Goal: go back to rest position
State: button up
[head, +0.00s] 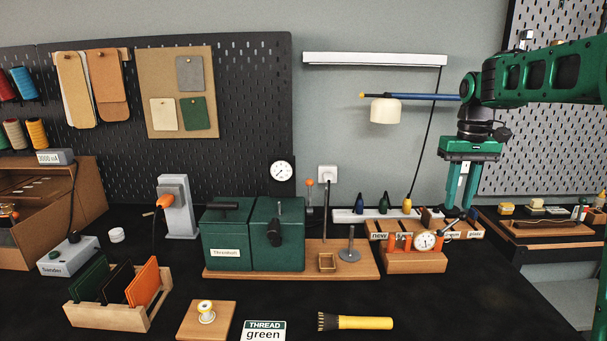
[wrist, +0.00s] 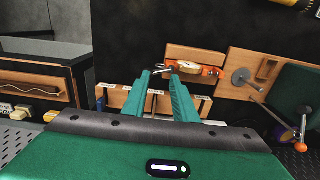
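My gripper (head: 464,184) hangs from my green arm at the right of the head view, fingers pointing down. It is above the right part of the bench, over the small wooden blocks with the gauge. In the wrist view its two green fingers (wrist: 163,88) stand apart with nothing between them, so it is open and empty. Below them in that view lies the wooden rack (wrist: 115,100) with small labelled slots. The fingers look clear of it.
A green press box (head: 226,240) stands on a wooden base mid-bench. A gauge block (head: 415,262) is under the gripper's left side. A lamp (head: 385,110) reaches out left of the arm. A brush (head: 355,322) and a card (head: 264,332) lie in front. Bench front right is clear.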

jog(key=s+d+f+m, duration=0.1)
jog(key=s+f, duration=0.3)
jog(key=s, duration=0.8)
jog(key=s+d+f+m, duration=0.1)
jog(key=s+f+m, duration=0.2)
jog(key=s, duration=1)
jog(key=s+d+f+m, duration=0.1)
jog(key=s+f, duration=0.4)
jog(key=s, duration=0.7)
jog(key=shift+s+d+f+m, duration=0.3)
jog(key=shift+s+f+m, duration=0.1)
jog(key=shift+m, duration=0.3)
jog(key=shift+w+f, duration=0.2)
jog(key=shift+w, duration=0.45)
